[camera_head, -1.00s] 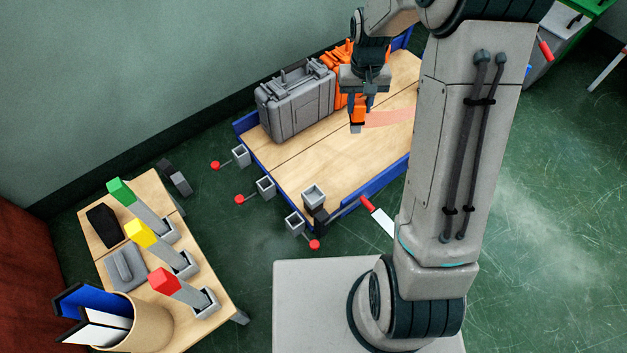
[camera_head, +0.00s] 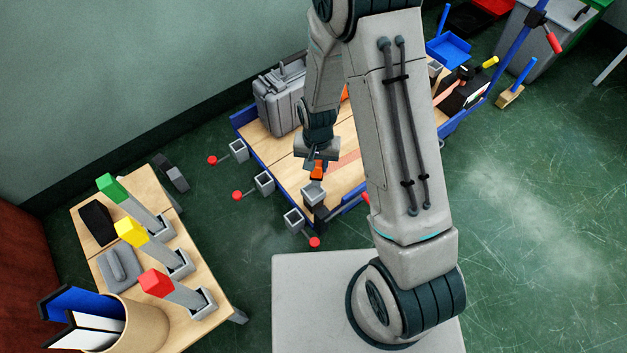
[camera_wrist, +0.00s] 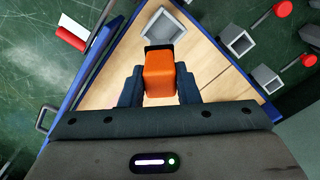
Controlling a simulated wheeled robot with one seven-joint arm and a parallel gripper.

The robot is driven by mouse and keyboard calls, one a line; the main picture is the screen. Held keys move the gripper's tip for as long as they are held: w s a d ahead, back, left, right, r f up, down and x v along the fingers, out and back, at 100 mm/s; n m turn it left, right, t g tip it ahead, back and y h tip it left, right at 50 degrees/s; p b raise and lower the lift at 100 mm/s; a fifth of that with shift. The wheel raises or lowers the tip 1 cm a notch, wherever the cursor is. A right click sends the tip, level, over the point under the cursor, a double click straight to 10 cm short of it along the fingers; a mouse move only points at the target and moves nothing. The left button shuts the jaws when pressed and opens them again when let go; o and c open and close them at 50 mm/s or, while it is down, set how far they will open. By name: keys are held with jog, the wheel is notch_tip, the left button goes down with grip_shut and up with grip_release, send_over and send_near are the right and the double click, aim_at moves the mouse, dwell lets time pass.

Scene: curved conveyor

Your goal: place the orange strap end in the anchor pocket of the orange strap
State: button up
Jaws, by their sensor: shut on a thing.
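My gripper (camera_head: 317,163) is shut on the orange strap end (camera_head: 317,173), an orange block pointing down over the near part of the cart. In the wrist view the orange strap end (camera_wrist: 160,72) sits between my two fingers. A grey open pocket (camera_head: 313,191) on a dark post stands at the cart's near corner, just below the strap end in the head view. What seems to be this pocket (camera_wrist: 165,24) shows just beyond the strap end in the wrist view. The two look apart, though the gap is hard to judge. The orange strap's far part is mostly hidden by my arm.
Several grey pockets with red knobs line the cart's left edge, one of them here (camera_head: 265,185). A grey case (camera_head: 280,100) stands on the cart deck. A side table (camera_head: 140,280) at left holds green, yellow and red tipped posts. Blue rails (camera_head: 357,200) edge the cart.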

jog(key=shift+s+a+f+b, duration=0.2)
jog(key=shift+f+b, duration=0.15)
jog(key=shift+f, duration=0.5)
jog(key=shift+s+a+f+b, duration=0.15)
jog(key=shift+s+f+b, duration=0.15)
jog(key=shift+f, duration=0.5)
jog(key=shift+s+a+f+b, duration=0.15)
jog(key=shift+f+b, duration=0.25)
jog(key=shift+f, duration=0.45)
jog(key=shift+f, duration=0.1)
jog(key=o, duration=1.1)
notch_tip(320, 180, up, 13)
jog(key=p, duration=0.4)
jog(key=s+d+r, duration=0.4)
jog(key=r, duration=0.2)
jog(key=s+d+r+n, duration=0.1)
jog(key=s+d+r, duration=0.2)
jog(key=r, duration=0.4)
jog(key=s+d+r+n+t, duration=0.1)
jog(key=s+d+r, duration=0.3)
jog(key=s+r, duration=0.1)
jog(key=shift+d+r, duration=0.3)
jog(key=shift+r, duration=0.5)
